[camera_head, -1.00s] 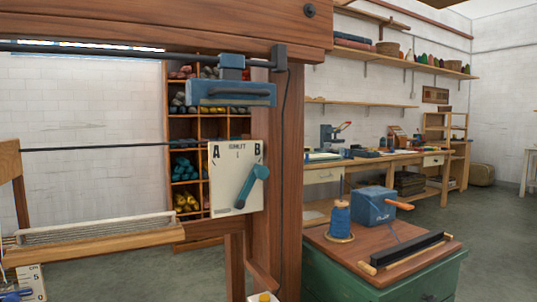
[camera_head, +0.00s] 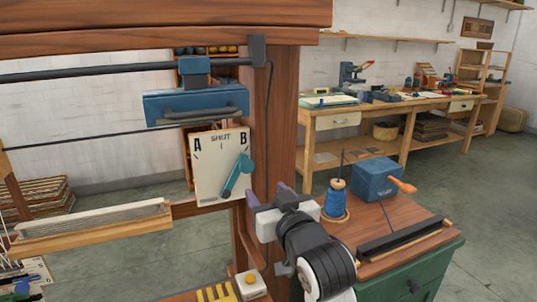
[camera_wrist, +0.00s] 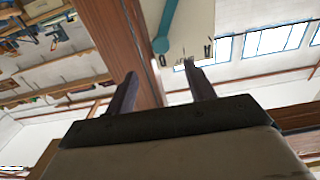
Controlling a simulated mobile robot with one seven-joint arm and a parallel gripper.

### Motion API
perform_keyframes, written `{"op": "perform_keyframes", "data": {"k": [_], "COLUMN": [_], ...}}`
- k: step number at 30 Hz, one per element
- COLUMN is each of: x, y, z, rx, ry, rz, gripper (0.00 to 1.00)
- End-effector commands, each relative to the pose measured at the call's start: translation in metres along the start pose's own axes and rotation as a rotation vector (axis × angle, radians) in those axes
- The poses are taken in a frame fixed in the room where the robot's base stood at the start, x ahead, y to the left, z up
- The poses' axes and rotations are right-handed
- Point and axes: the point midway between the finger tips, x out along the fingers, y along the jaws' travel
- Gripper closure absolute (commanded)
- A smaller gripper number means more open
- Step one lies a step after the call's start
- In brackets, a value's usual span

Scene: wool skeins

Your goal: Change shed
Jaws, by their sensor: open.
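A cream plate (camera_head: 213,172) on the loom is marked A at left, B at right and a small word, apparently SHUT, between them. A teal lever (camera_head: 236,176) on it slants up to the right, with its upper end under the B. My gripper (camera_head: 268,195) is open and empty, in front of the wooden post and to the right of the lever, apart from it in the picture. In the wrist view my gripper (camera_wrist: 158,80) has its two fingers spread, with the lever (camera_wrist: 165,28) and plate (camera_wrist: 195,30) beyond the tips.
The thick wooden loom post (camera_head: 272,130) stands right of the plate. A blue box (camera_head: 376,180) with an orange handle, a blue thread cone (camera_head: 336,198) and a black bar (camera_head: 400,238) sit on the green cabinet (camera_head: 420,275). A box with a yellow button (camera_head: 250,284) is low in front.

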Motion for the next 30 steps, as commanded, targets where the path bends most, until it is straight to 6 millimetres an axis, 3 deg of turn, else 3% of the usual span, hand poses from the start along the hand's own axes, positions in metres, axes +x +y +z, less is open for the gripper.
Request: {"op": "perform_keyframes", "data": {"k": [5,19,24,30], "x": [0.019,0.113,0.131,0.137], "y": [0.0,0.0,0.0,0.0], "z": [-0.001,-0.002,-0.001,0.0], "rx": [0.001,-0.002,-0.001,-0.002], "ry": [-0.004,-0.001,0.0,0.001], "rz": [-0.002,0.001,0.0,0.001], "gripper": [0.46,0.46,0.46,0.46]}}
